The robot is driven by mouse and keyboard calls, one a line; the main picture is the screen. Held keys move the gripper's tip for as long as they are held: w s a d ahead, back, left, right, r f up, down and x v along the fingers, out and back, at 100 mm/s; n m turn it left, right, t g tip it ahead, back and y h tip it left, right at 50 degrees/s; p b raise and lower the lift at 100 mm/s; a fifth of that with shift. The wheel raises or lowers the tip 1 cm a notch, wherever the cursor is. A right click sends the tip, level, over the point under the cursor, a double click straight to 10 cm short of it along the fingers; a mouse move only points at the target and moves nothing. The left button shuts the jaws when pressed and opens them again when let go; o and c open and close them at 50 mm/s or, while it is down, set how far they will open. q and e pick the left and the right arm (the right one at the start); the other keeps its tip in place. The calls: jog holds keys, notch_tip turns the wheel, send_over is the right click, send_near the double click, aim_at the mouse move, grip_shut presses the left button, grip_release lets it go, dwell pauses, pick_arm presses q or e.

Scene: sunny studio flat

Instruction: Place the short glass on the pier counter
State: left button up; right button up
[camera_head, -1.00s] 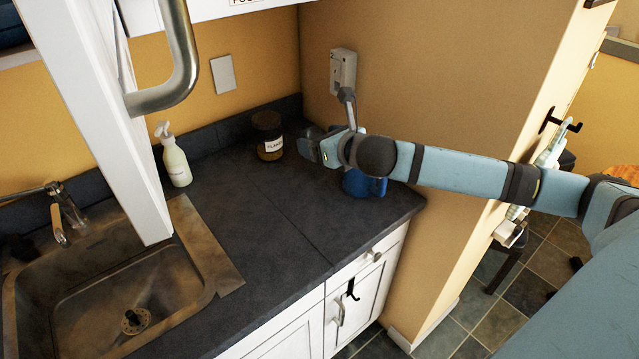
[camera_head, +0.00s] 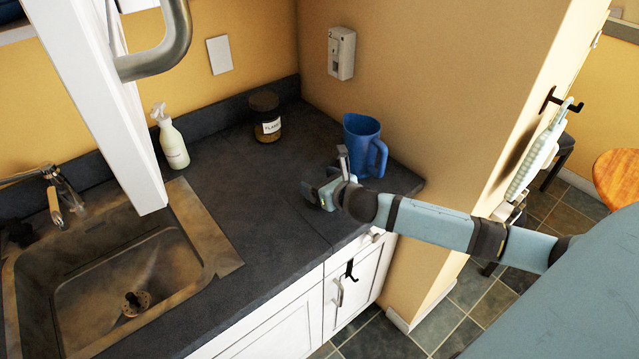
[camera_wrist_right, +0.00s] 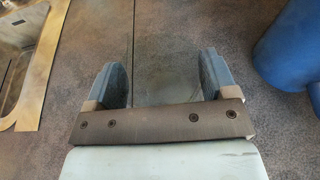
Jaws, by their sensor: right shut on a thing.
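My right gripper (camera_head: 312,196) is low over the dark counter (camera_head: 262,200), left of the blue jug and near the counter's front edge. In the right wrist view its two fingers (camera_wrist_right: 165,78) stand apart with a faint, see-through short glass (camera_wrist_right: 165,65) between them, and the gripper is shut on it. The glass is hard to make out in the head view. I cannot tell whether its base touches the counter. My left gripper is out of view.
A blue jug (camera_head: 361,142) stands right of my gripper, by the wall. A labelled brown jar (camera_head: 266,117) and a spray bottle (camera_head: 172,141) stand further back. The sink (camera_head: 120,275) is at left. A white cabinet door (camera_head: 100,110) stands open above the counter.

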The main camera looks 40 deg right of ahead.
jog(key=shift+f, duration=0.3)
jog(key=o, duration=1.1)
jog(key=shift+f, duration=0.1)
jog(key=shift+c, duration=0.2)
